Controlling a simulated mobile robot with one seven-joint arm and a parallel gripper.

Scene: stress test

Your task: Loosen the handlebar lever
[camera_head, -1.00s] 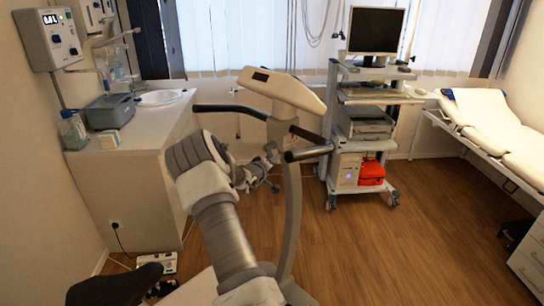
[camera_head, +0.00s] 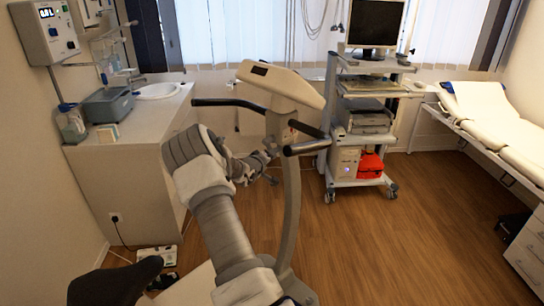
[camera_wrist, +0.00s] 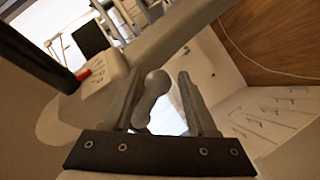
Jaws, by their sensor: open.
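The exercise bike's handlebar (camera_head: 305,147) has dark grips and stands in the middle of the head view, under a cream console (camera_head: 280,85). In the wrist view, a grey lever with a rounded end (camera_wrist: 151,96) lies between the fingers of my gripper (camera_wrist: 161,74), closer to the left finger. The fingers are apart, and I cannot tell whether either touches the lever. In the head view my gripper (camera_head: 271,164) is beside the bike's post, just below the handlebar; the lever is too small to make out there.
The bike's grey post (camera_head: 292,215) is close to my gripper. A dark saddle (camera_head: 115,283) is at the lower left. A counter with a sink (camera_head: 158,91) stands left, a monitor cart (camera_head: 345,130) behind, and an examination couch (camera_head: 490,125) right. Wooden floor between is clear.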

